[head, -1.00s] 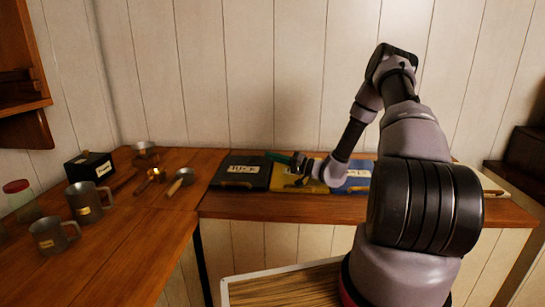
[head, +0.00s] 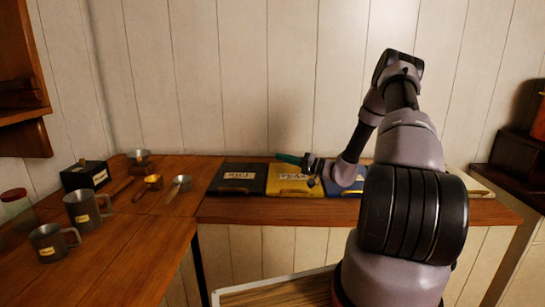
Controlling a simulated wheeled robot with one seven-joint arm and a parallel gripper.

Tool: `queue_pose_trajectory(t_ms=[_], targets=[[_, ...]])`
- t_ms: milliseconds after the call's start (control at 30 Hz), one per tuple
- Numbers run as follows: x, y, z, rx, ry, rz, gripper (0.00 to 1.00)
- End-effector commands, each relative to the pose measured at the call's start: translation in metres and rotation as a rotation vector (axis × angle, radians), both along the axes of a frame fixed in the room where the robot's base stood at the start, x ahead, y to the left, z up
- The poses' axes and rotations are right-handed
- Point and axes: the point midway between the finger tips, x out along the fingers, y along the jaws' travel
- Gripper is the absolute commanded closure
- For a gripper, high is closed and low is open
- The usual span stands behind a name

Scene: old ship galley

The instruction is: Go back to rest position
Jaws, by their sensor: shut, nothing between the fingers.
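My arm rises at the right of the head view and bends down to the left over the back counter. My gripper (head: 307,163) is at its end, above the yellow box or board labelled "PEAS" (head: 287,184). It is shut, and I see nothing held in it. A green piece (head: 288,158) shows at the gripper's left side; I cannot tell whether it is part of the gripper. The black piece labelled "RICE" (head: 238,179) lies left of the yellow one. A blue piece (head: 343,190) lies to the right, partly hidden by my arm.
On the left counter (head: 125,245) stand two metal mugs (head: 86,207) (head: 52,241), a black box (head: 85,175), a red-lidded jar (head: 15,205) and several scoops or pans (head: 180,186). A wooden shelf (head: 22,80) hangs at the left wall. Air above the counters is mostly free.

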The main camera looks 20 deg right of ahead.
Motion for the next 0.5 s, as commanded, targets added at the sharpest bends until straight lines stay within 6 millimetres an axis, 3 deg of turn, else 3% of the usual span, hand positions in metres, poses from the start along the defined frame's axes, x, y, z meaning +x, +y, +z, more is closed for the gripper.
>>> queue_pose_trajectory(t_ms=[200,500], targets=[[-0.009,-0.029,-0.011,0.001,0.0,-0.002,1.0],[-0.013,-0.032,-0.007,-0.009,0.007,0.021,1.0]])
